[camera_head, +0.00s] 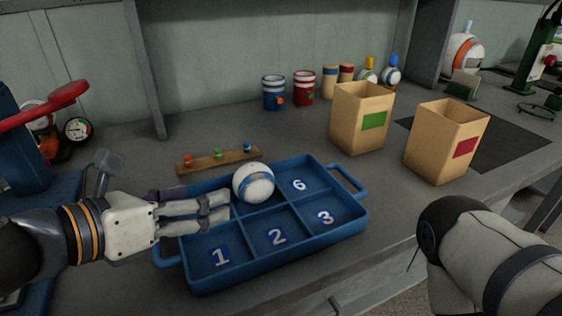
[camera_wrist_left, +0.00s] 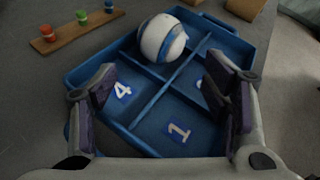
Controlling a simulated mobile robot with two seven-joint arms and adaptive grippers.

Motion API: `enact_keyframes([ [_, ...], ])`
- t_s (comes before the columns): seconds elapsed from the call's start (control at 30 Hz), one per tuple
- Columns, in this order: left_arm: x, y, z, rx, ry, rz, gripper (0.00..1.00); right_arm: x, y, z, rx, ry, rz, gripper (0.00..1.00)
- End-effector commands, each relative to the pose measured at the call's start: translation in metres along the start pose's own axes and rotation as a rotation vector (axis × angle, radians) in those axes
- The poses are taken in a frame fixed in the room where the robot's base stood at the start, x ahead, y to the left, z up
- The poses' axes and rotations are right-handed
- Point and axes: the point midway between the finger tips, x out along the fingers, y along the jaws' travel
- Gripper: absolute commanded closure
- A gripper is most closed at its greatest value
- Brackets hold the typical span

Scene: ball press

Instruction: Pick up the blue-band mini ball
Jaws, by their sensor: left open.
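A white ball with a blue band (camera_head: 253,182) rests in the blue tray (camera_head: 357,216), in the back middle compartment between number 6 and my left gripper. In the left wrist view the ball (camera_wrist_left: 163,38) sits beyond the fingertips, beyond compartment 4. My left gripper (camera_head: 220,208) is open and empty. It reaches in from the left over the tray's left compartments, its fingertips pointing toward the ball, just short of it. In the left wrist view its two fingers (camera_wrist_left: 162,72) stand wide apart. The number under the ball is hidden. My right gripper is out of the picture.
A wooden strip (camera_head: 231,160) with small coloured pieces lies behind the tray. Two cardboard boxes, one with a green label (camera_head: 362,117) and one with a red label (camera_head: 447,139), stand to the right. Striped cans (camera_head: 273,93) stand at the back.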

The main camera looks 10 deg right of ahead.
Motion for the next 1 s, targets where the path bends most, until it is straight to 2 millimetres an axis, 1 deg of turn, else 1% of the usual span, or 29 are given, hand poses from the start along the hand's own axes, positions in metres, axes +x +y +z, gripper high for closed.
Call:
enact_keyframes([
  [0.07, 0.002, 0.0, -0.001, 0.0, 0.001, 0.0, 0.31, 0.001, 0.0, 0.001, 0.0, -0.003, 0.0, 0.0],
  [0.1, 0.006, 0.0, -0.002, -0.001, 0.003, -0.001, 0.31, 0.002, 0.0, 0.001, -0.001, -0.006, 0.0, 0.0],
  [0.17, 0.018, 0.0, -0.004, -0.001, 0.007, -0.002, 0.31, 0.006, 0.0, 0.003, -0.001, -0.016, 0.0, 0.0],
  [0.2, 0.029, 0.0, -0.005, -0.002, 0.008, -0.003, 0.31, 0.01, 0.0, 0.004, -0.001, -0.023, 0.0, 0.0],
  [0.3, 0.051, 0.0, -0.005, -0.002, 0.007, -0.002, 0.31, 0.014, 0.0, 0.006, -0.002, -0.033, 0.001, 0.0],
  [0.47, 0.071, 0.0, -0.002, 0.0, 0.002, 0.0, 0.31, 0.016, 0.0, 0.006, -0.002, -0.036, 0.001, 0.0],
  [0.7, 0.114, -0.002, -0.001, 0.001, 0.003, -0.001, 0.31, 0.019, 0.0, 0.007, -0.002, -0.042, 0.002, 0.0],
  [0.8, 0.121, -0.002, 0.0, -0.001, 0.001, 0.0, 0.31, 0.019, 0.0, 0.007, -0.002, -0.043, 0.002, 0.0],
  [0.97, 0.121, -0.002, 0.001, -0.001, 0.0, 0.0, 0.31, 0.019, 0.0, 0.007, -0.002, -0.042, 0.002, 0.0],
  [1.0, 0.121, -0.002, 0.001, -0.001, 0.0, 0.0, 0.35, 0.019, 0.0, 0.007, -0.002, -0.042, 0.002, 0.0],
])
